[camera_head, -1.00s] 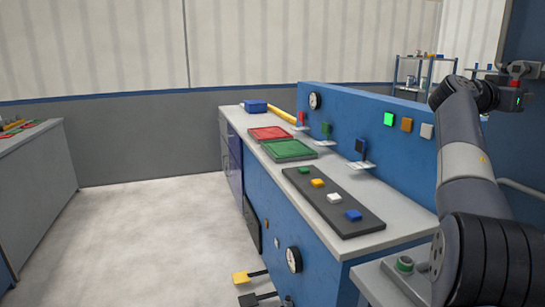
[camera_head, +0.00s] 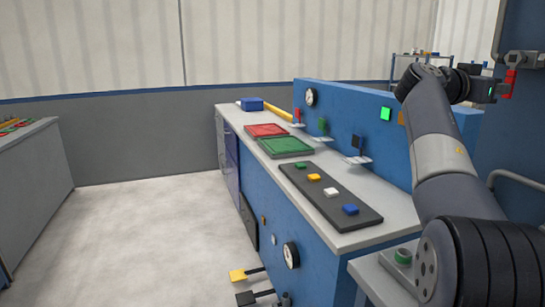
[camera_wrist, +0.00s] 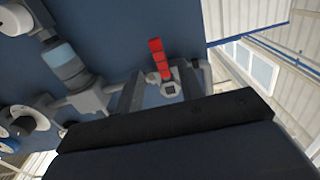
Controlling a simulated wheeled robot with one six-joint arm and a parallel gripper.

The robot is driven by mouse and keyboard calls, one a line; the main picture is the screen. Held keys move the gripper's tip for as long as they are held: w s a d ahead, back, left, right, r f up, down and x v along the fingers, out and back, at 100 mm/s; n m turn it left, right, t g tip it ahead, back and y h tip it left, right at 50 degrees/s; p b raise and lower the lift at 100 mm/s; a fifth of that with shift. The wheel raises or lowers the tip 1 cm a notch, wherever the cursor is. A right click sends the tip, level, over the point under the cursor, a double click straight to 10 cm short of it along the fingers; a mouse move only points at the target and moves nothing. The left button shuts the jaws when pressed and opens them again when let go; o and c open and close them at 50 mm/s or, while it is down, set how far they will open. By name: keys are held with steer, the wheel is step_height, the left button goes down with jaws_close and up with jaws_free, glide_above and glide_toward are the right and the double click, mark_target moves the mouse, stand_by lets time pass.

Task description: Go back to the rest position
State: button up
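My gripper (camera_head: 492,90) is at the right of the head view, at the end of my raised, bent arm. It is in front of a blue panel (camera_head: 528,130) and close to a red part (camera_head: 510,83) at a grey fitting. In the wrist view, two dark fingers (camera_wrist: 160,95) stand apart, with nothing visibly held between them. Whether the gripper touches the red part cannot be told.
A blue workbench with a grey top (camera_head: 355,240) holds a red tray (camera_head: 266,130), a green tray (camera_head: 286,146) and a dark button strip (camera_head: 335,197). A grey pipe (camera_head: 515,182) runs along the right. The floor (camera_head: 130,235) at left is clear.

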mark_target(513, 86)
steer(key=p+x, duration=0.1)
steer(key=x, duration=0.6)
steer(key=shift+d+r+p, duration=0.1)
steer(key=shift+r+p, duration=0.05)
steer(key=shift+p, duration=0.15)
steer(key=shift+d, duration=0.35)
steer(key=shift+s+a+r+n+p, duration=0.1)
steer(key=shift+s+n+p, duration=0.4)
steer(key=shift+n, duration=0.4)
